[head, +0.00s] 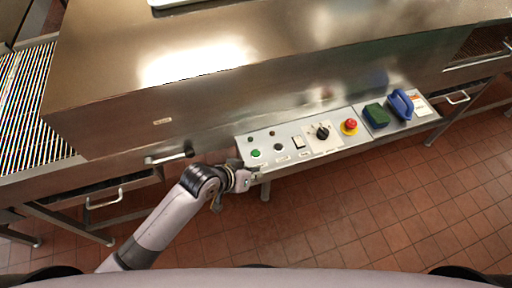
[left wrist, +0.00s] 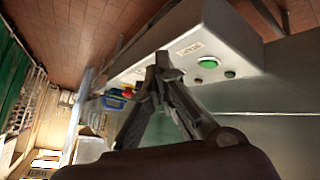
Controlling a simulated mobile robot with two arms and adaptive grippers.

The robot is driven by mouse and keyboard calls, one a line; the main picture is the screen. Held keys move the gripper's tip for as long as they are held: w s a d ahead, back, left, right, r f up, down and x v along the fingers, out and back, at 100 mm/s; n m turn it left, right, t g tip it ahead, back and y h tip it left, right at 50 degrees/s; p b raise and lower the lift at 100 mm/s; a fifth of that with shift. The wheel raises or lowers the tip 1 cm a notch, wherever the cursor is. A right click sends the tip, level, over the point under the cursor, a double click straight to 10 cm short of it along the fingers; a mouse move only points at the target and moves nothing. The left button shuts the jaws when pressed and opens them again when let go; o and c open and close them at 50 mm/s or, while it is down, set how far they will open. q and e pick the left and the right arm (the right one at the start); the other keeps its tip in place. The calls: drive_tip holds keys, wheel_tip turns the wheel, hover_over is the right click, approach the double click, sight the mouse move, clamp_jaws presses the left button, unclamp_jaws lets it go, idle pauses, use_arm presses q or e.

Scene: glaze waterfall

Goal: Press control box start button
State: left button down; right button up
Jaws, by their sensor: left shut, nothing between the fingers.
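The control box (head: 288,131) is a long pale panel along the machine's front, and its near end fills the upper middle of the left wrist view (left wrist: 228,35). A green button (head: 256,153) sits near the panel's left end, above a small label; it also shows in the left wrist view (left wrist: 208,62). My left gripper (head: 250,176) is shut and empty, just below and left of the green button. In the left wrist view its fingertips (left wrist: 162,60) meet beside the label, apart from the button. My right gripper is not in view.
The panel also bears a black button (head: 278,147), a white switch (head: 298,143), a black knob (head: 322,132) and a red mushroom button (head: 349,127). A steel hood (head: 250,60) rises behind.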

use_arm(q)
drive_tip(key=w+d+r+h+p, duration=0.1)
drive_tip(key=w+d+r+h, duration=0.1)
drive_tip(key=w+d+r, duration=0.3)
drive_tip(key=r+n, duration=0.1)
hover_over(254, 151)
drive_tip(key=shift+s+r+g+p, duration=0.1)
drive_tip(key=shift+r+g+p, duration=0.1)
drive_tip(key=shift+g+p, duration=0.2)
wheel_tip(254, 151, down, 7)
drive_tip(key=b, duration=0.7)
drive_tip(key=shift+f, duration=0.2)
drive_tip(key=shift+f+b, duration=0.5)
drive_tip(key=shift+f, duration=0.25)
